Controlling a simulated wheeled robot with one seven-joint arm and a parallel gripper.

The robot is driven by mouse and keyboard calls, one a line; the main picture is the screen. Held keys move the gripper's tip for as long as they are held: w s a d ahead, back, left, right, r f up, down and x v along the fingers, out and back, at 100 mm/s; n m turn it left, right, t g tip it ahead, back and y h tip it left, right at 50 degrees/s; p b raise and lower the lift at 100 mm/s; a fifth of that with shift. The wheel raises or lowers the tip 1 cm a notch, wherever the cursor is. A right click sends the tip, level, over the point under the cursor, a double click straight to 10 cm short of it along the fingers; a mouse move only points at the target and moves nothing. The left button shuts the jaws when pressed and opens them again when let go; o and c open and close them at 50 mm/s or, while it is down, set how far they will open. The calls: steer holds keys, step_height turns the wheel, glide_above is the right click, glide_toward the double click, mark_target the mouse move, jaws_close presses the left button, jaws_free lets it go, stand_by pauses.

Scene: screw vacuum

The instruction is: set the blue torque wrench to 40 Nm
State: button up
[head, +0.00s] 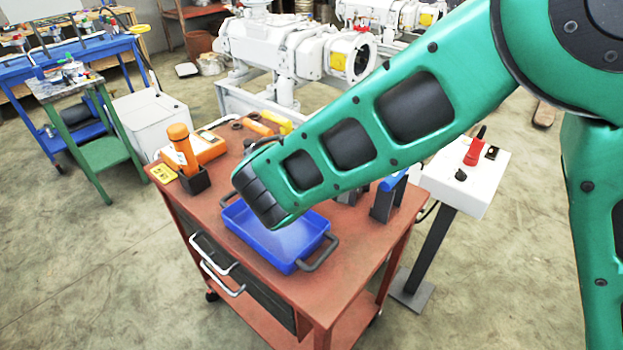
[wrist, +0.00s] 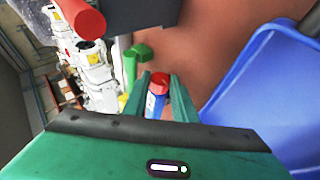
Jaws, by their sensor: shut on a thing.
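The blue torque wrench (wrist: 153,105) shows in the wrist view as a blue handle with a red end and a pale patch, between my two green fingers. My gripper (wrist: 161,82) is shut on it near the red end. The rest of the wrench is hidden behind the gripper body, and no scale reading can be made out. In the head view my arm hides the gripper. A blue piece (head: 394,180) shows at a dark stand (head: 385,203) just beyond the arm; I cannot tell whether it is part of the same wrench.
A blue tray (head: 297,262) with dark handles lies on the red-brown cart top (head: 322,288); it also shows in the wrist view (wrist: 265,85). An orange tool (head: 182,150) stands in a dark holder at left. A white control box (head: 468,180) stands right of the cart.

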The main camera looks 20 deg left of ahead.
steer(key=o, duration=1.1)
steer(key=shift+c, duration=0.2)
steer(key=v, duration=1)
steer(key=shift+s+r, duration=0.2)
steer(key=shift+s, duration=0.05)
